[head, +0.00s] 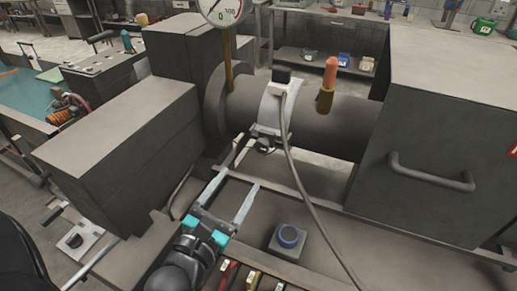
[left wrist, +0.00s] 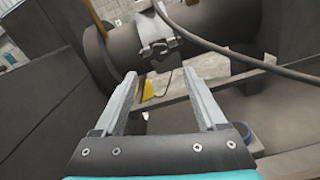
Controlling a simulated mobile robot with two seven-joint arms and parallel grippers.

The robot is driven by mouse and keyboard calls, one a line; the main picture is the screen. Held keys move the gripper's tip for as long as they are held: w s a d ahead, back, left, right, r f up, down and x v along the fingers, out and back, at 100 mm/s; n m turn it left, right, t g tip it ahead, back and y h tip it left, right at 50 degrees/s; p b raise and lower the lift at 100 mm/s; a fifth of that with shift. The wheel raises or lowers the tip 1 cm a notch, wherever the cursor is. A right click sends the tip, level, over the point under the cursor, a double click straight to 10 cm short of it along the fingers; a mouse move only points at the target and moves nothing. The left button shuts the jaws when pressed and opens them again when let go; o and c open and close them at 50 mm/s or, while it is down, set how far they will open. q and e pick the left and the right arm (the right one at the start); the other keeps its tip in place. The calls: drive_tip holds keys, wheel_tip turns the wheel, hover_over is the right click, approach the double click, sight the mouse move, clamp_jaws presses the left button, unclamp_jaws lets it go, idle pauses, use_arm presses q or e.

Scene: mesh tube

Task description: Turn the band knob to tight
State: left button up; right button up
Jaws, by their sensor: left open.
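The light grey band (head: 268,110) wraps around the dark horizontal tube (head: 340,120), with a box and grey cable on its top. A small dark knob (head: 264,146) sits at the band's lower front. In the left wrist view the band (left wrist: 150,28) and its clamp part, which looks like the knob (left wrist: 160,47), are just beyond the fingertips. My left gripper (head: 238,180) is open and empty, below and in front of the knob, apart from it. Its fingers also show in the left wrist view (left wrist: 160,76). I cannot read the knob's setting. My right gripper is out of view.
A grey cable (head: 307,190) hangs down right of the gripper. A blue button (head: 289,236) on a small box stands to the right. Large dark blocks (head: 125,140) (head: 440,120) flank the tube. A dial gauge (head: 222,10) stands above.

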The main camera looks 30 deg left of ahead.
sight(261, 147)
use_arm(q)
drive_tip(key=w, duration=1.1)
drive_tip(key=shift+w+a, duration=0.2)
drive_tip(key=shift+a, duration=0.15)
clamp_jaws()
